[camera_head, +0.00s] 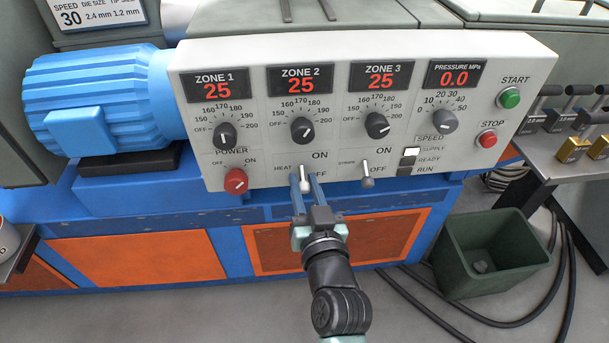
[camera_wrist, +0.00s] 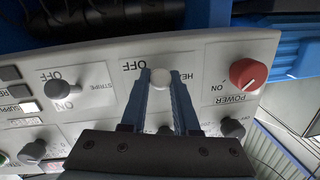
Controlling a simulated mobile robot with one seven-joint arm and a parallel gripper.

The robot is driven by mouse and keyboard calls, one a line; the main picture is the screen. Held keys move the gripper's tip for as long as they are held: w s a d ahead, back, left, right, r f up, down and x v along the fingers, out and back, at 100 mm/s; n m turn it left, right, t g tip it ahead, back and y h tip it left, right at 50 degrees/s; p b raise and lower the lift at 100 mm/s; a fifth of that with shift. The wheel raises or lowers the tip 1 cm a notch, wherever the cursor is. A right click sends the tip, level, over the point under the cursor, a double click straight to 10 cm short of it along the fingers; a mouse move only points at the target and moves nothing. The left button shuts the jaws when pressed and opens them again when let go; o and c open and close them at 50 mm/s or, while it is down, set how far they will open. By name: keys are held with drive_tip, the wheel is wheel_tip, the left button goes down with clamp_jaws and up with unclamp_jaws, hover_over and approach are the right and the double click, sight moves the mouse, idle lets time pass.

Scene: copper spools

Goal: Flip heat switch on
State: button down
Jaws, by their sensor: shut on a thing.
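The heat switch (camera_head: 304,180) is a small light-tipped toggle on the white control panel (camera_head: 240,165), beside the word HEAT. My gripper (camera_head: 306,182) has its two blue fingers on either side of this toggle, shut on it. In the wrist view the toggle's round white tip (camera_wrist: 160,79) shows between the fingertips. Its lower part is hidden by the fingers. In the head view the word ON is above the switch and OFF is partly hidden near my fingers.
The red power knob (camera_head: 235,181) is left of my gripper and the stripe toggle (camera_head: 367,177) is to the right. Zone dials, such as the zone 2 dial (camera_head: 302,128), are above. A green bin (camera_head: 452,262) stands on the floor at the right.

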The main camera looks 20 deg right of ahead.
sight(301, 173)
drive_tip(key=r+g+p, duration=0.1)
drive_tip(key=p, duration=0.4)
drive_tip(key=shift+r+p, duration=0.3)
drive_tip(key=shift+r, duration=0.05)
drive_tip(key=g+p, duration=0.2)
drive_tip(key=p, duration=0.4)
drive_tip(key=r+g+y+p, duration=0.1)
drive_tip(key=g+p, duration=0.1)
drive_tip(key=p, duration=0.5)
drive_tip(key=shift+r+g, duration=0.25)
drive_tip(key=shift+g, duration=0.15)
drive_tip(key=g+p, duration=0.1)
drive_tip(key=p, duration=0.1)
drive_tip(key=g+y+p, duration=0.1)
drive_tip(key=p, duration=0.2)
drive_tip(key=shift+w+r+m, duration=0.2)
drive_tip(key=shift+r+m, duration=0.05)
drive_tip(key=shift+m, duration=0.05)
drive_tip(key=shift+w+g+p, duration=0.1)
drive_tip(key=shift+g+p, duration=1)
drive_tip(key=shift+p, duration=0.15)
drive_tip(key=shift+f+y, duration=0.1)
drive_tip(key=shift+y, duration=0.2)
drive_tip(key=c, duration=0.7)
unclamp_jaws()
drive_tip(key=shift+o, duration=0.2)
